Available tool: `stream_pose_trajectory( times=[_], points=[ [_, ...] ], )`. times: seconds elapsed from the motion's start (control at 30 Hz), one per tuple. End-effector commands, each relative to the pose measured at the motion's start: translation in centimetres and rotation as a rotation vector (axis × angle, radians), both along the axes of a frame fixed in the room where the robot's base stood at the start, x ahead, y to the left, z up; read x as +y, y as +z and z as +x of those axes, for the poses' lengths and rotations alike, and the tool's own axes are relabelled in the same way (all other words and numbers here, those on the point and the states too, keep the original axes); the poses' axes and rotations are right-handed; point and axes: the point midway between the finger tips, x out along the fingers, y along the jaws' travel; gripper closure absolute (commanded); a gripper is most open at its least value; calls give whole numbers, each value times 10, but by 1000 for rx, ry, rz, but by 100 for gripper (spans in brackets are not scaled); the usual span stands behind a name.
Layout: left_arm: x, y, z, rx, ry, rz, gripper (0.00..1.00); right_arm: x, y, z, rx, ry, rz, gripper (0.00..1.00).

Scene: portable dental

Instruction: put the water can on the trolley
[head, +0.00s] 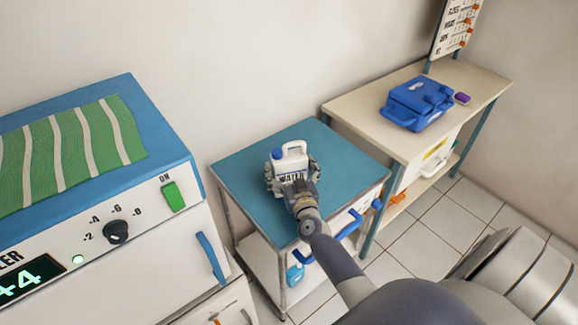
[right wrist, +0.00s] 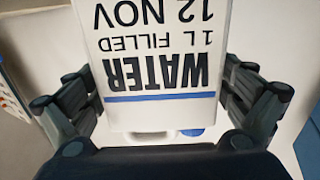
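The water can (head: 291,161) is white with a blue cap and a handle, and appears upright at the trolley's top in the head view. My right gripper (head: 293,180) has its fingers on both sides of the can and looks shut on it. In the right wrist view, the can (right wrist: 155,60) appears upside down between the finger pads, its WATER label facing the camera. The trolley (head: 244,165) has a blue-green top and a blue front handle. The gripper hides the can's base, so I cannot tell whether it touches the top. My left gripper is not in view.
A blue-topped cabinet (head: 170,150) with a green striped cloth (head: 70,150) stands at the left. A beige table (head: 355,108) with a blue case (head: 416,103) and a purple block (head: 462,98) stands at the right. The trolley top around the can is clear.

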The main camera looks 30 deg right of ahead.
Motion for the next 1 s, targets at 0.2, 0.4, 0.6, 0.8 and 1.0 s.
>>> stream_pose_trajectory(
  times=[0.2, 0.4, 0.6, 0.8, 1.0],
  points=[
    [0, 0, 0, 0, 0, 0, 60, 0, 0, 0, 0, 0, 0, 0],
    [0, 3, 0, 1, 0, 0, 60, 0, 3, 0, -1, 0, 2, 0],
    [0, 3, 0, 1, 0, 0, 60, 8, 1, -23, 3, 0, 2, 0],
    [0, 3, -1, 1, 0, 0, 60, 20, 0, -61, 3, 0, 2, 0],
    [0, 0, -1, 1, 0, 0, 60, 31, 0, -93, 3, 0, 2, 0]
  ],
)
